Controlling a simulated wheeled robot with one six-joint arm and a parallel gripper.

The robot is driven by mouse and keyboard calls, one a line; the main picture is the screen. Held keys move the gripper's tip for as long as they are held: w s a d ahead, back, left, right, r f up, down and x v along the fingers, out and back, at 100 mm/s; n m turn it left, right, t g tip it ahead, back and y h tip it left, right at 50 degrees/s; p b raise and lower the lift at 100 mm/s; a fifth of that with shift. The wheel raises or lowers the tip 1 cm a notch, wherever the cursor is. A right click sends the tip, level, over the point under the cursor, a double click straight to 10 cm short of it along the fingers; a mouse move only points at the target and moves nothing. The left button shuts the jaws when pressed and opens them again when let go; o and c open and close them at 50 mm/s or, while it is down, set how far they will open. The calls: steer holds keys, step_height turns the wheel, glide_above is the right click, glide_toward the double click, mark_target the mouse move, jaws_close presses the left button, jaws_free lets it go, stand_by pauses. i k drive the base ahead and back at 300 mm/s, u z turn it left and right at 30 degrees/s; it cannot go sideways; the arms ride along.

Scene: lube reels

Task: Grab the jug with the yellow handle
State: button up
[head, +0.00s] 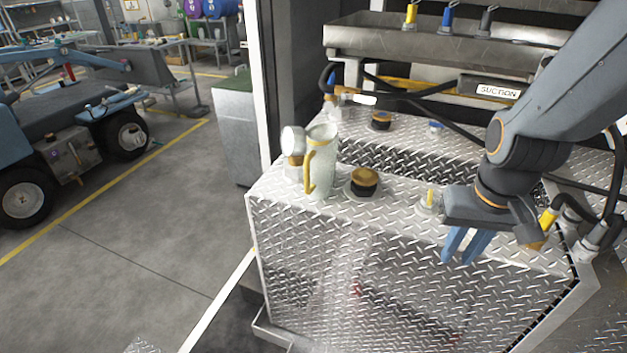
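The jug (322,158) is pale and upright, with a yellow handle (309,172) on its left front side. It stands on the diamond-plate metal surface near its left end. My gripper (460,248) hangs at the right, over the front edge of that surface, well apart from the jug. Its blue fingers point down. They show close together from this angle, so I cannot tell how far they are parted. I see nothing held between them.
A white-topped fitting (293,141) stands close beside the jug on its left. A black and brown cap (364,180) sits just right of it. A yellow-tipped fitting (430,200) stands near my gripper. Hoses and a metal trough (420,45) are behind. Open floor lies left.

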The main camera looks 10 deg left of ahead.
mark_target(320, 162)
steer(key=u, duration=2.35)
steer(key=k, duration=0.7)
steer(key=z, duration=1.55)
steer(key=i, duration=0.5)
steer(key=u, duration=0.05)
